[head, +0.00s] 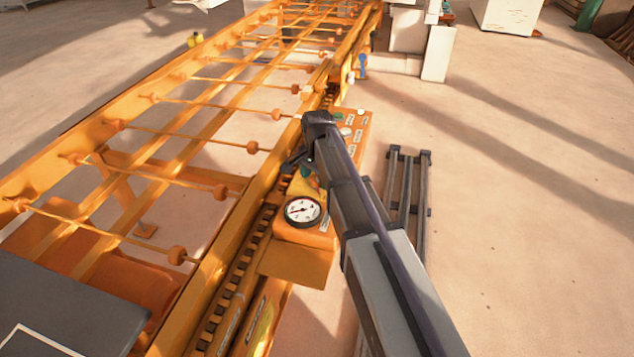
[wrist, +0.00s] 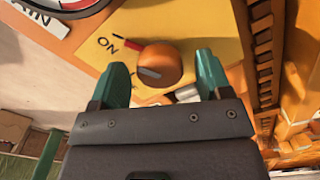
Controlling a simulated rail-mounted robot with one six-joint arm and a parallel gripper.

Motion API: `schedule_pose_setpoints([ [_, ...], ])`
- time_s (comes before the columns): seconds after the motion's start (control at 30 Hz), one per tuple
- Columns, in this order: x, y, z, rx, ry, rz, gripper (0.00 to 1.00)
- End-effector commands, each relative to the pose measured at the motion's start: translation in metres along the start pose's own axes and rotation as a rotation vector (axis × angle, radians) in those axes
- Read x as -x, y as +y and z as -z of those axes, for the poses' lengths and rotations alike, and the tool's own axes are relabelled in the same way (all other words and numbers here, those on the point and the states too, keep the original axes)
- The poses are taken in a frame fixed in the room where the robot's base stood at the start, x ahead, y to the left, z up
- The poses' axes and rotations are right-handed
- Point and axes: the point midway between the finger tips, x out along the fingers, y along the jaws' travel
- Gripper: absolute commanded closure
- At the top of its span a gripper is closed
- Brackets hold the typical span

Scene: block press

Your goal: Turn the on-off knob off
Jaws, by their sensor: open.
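The orange on-off knob (wrist: 157,58) shows in the wrist view on a yellow plate (wrist: 205,28). The word ON and a red mark are printed at its upper left. A grey pointer stripe on the knob faces the lower left, away from the red mark. My gripper (wrist: 162,75) is open, with one green finger on each side of the knob in this picture. I cannot tell whether either finger touches it. In the head view my gripper (head: 306,174) is over the orange control box (head: 300,262), and the knob is hidden there.
A round white gauge (head: 303,211) sits on the box just in front of my gripper. Further buttons (head: 346,132) lie beyond my arm. An orange conveyor frame (head: 215,265) runs along the left. Dark rails (head: 407,190) stand at the right, with open floor beyond.

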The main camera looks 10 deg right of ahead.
Motion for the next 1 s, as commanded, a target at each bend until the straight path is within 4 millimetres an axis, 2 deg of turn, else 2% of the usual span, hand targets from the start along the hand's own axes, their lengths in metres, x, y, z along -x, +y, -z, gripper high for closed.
schedule_pose_setpoints([
  [0.07, 0.0011, 0.0000, 0.0000, 0.000, 0.000, 0.000, 0.29],
  [0.57, 0.0010, 0.0000, 0.0000, 0.000, 0.000, 0.000, 0.77],
  [1.0, 0.0009, 0.0000, 0.0000, 0.078, 0.000, 0.000, 0.78],
])
